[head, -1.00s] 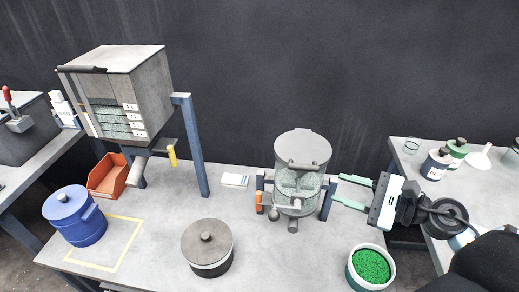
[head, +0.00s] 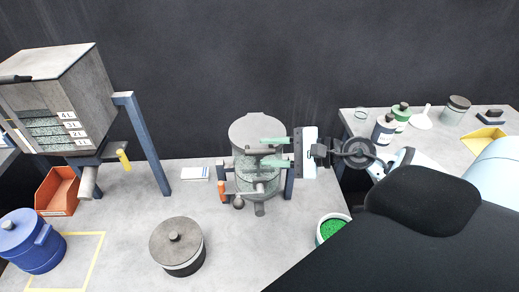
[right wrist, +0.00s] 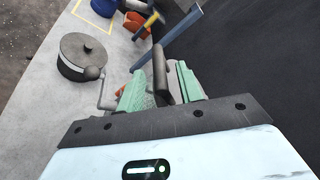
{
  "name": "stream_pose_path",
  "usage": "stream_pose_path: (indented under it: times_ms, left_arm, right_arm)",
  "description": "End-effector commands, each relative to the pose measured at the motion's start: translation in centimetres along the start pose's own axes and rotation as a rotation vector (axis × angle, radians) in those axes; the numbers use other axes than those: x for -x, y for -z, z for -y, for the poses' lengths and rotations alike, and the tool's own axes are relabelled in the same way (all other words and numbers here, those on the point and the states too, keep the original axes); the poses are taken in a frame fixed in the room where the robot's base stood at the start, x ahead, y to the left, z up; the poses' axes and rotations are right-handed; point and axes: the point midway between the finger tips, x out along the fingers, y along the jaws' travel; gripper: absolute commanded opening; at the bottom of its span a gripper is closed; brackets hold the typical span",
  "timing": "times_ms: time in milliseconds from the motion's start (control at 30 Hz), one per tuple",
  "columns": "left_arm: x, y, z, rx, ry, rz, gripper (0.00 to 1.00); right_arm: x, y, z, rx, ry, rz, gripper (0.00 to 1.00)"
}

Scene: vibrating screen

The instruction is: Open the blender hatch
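The blender is a grey drum (head: 255,132) on a blue stand, with a round lid on top. My right gripper (head: 264,152) is at its upper front, reaching in from the right with its two green fingers apart. In the right wrist view, a dark bar-shaped handle (right wrist: 160,72) stands between the open fingers (right wrist: 162,88). I cannot tell whether either finger touches it. In the head view the fingers and gripper body hide part of the blender's front. The hatch looks closed, as far as it shows. My left gripper is not in view.
A grey lidded pot (head: 176,240) and a bowl of green granules (head: 331,228) stand in front on the table. An orange knob (head: 222,191) is on the blender stand. The vibrating screen box (head: 60,90) and a blue pot (head: 30,240) are at left. Bottles (head: 383,129) stand at right.

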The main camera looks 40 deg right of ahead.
Motion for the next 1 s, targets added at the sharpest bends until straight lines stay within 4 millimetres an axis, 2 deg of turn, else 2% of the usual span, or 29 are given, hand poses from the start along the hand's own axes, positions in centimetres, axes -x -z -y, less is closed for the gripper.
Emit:
stream_pose_path:
  times_ms: [333,733,1000]
  left_arm:
    - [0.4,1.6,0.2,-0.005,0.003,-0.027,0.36]
    - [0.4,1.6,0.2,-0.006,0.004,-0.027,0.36]
    - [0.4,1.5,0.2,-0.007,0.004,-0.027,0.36]
  right_arm:
    - [-3.0,-0.1,0.2,0.001,0.004,0.002,0.36]
    - [-3.5,0.0,0.0,0.000,-0.001,0.000,0.36]
    - [-3.4,-0.1,0.0,0.000,-0.001,0.001,0.01]
